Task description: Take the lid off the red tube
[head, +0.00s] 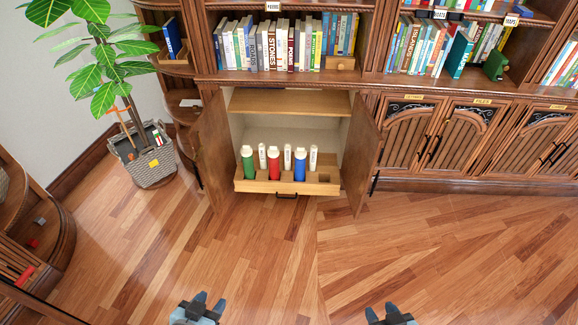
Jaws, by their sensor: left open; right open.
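The red tube (274,168) stands upright in a wooden rack (262,187) inside the open cabinet, with a white lid on its top. My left gripper (210,297) is open and empty at the bottom edge, over the floor. My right gripper (380,310) is open and empty further right at the bottom edge. Both are well short of the rack.
The cabinet's left door (212,148) and right door (361,150) stand open beside the rack. Bookshelves with several books run above. A potted plant (150,163) stands at the left. The wooden floor (290,250) before the cabinet is clear.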

